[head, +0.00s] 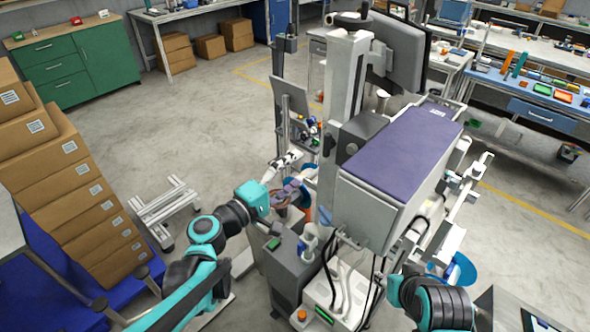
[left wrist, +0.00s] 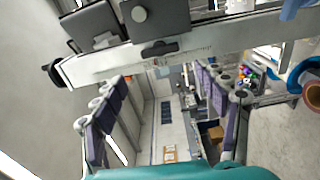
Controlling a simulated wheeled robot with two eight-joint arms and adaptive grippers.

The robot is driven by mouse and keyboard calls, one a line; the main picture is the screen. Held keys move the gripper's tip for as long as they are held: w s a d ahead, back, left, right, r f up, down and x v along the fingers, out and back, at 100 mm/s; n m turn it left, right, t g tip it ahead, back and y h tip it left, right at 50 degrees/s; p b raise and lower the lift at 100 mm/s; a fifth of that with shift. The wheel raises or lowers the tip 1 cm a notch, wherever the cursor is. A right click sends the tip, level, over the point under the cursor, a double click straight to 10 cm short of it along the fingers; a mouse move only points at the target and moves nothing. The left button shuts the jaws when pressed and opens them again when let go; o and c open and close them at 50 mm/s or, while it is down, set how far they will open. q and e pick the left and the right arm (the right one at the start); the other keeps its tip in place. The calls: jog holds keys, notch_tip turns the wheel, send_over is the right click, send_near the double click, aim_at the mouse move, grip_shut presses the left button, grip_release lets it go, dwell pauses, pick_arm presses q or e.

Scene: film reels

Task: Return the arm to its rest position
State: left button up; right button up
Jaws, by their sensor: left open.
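My left arm comes in from the left in the head view. Its left gripper (head: 290,188) is at the near left side of a large machine with a purple top (head: 405,140). A brown and blue round part (head: 305,194) shows close beside the fingers, and I cannot tell whether they touch it. In the left wrist view the purple-padded fingers (left wrist: 163,112) stand wide apart with nothing held between them. A blue ring (left wrist: 303,72) and a brown round part (left wrist: 314,94) are at the right edge there.
A blue round part (head: 460,270) sits low at the machine's right. Stacked cartons (head: 75,185) stand on a blue pallet at left, with a metal frame (head: 168,212) on the floor nearby. A green cabinet (head: 80,62) is at back left.

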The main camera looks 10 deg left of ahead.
pick_arm(q)
jog(key=s+f+m+g+y+b, duration=0.1)
jog(key=s+f+m+g+y, duration=0.2)
jog(key=s+f+m+g, duration=0.4)
jog(key=s+a+f+m+y+b, duration=0.1)
jog(key=s+a+f+m+y, duration=0.2)
jog(key=s+a+f+y, duration=0.4)
jog(key=s+a+f, duration=0.1)
jog(key=s+a, duration=0.3)
jog(key=shift+m+g+y, duration=0.3)
jog(key=shift+s, duration=0.1)
jog(key=shift+c, duration=0.3)
dwell(0.7)
